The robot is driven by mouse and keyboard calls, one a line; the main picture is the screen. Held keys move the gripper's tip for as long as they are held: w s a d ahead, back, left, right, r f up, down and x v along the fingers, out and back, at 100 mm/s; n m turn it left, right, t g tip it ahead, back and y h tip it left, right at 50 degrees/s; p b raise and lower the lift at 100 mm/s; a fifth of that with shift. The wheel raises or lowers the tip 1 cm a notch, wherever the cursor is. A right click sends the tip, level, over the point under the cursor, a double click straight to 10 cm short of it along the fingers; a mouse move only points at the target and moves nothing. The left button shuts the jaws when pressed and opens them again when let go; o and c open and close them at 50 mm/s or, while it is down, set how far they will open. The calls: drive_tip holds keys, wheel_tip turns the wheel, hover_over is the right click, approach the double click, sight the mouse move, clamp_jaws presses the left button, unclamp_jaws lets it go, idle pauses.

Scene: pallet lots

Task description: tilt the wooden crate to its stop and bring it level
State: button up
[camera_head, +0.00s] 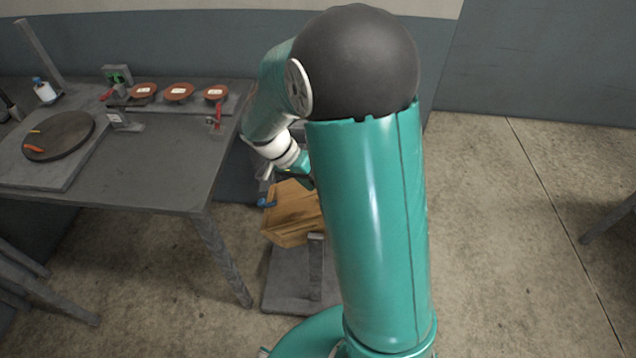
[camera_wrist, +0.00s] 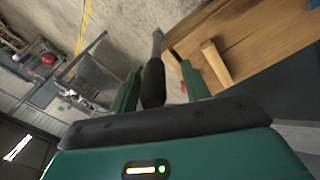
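The wooden crate (camera_head: 288,222) sits on a low grey stand (camera_head: 285,290) in the head view, partly hidden behind my arm; it looks tilted. In the wrist view the crate (camera_wrist: 265,28) fills the upper right, with a wooden block (camera_wrist: 215,62) on its near side. A dark round grip (camera_wrist: 153,84) on a grey rod stands between the two green fingers of my gripper (camera_wrist: 160,88). The fingers are apart, with a clear gap on the right of the grip. In the head view my gripper is mostly hidden by my arm.
A grey workbench (camera_head: 165,165) stands left of the crate, carrying a dark round plate (camera_head: 60,136) and several reddish discs (camera_head: 179,92). A small blue part (camera_head: 267,203) shows at the crate's left side. The floor (camera_head: 510,230) at right is mostly clear.

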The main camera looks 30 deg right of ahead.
drive_tip(key=shift+s+d, duration=0.15)
drive_tip(key=shift+d, duration=0.05)
drive_tip(key=v, duration=1.3)
drive_tip(key=shift+a+r, duration=0.2)
drive_tip(key=shift+r, duration=0.15)
drive_tip(key=shift+r, duration=0.1)
idle(1.4)
drive_tip(key=s+a+r+n+t+y, duration=0.2)
drive_tip(key=s+r+n+t, duration=0.1)
drive_tip(key=s+n, duration=0.3)
drive_tip(key=s+a+r+n+t+y, duration=0.2)
drive_tip(key=s+n+t, duration=0.4)
drive_tip(key=s, duration=0.5)
wheel_tip(320, 180, up, 3)
drive_tip(key=shift+a+f+y, duration=0.15)
drive_tip(key=shift+f+y, duration=0.05)
drive_tip(key=shift+y, duration=0.6)
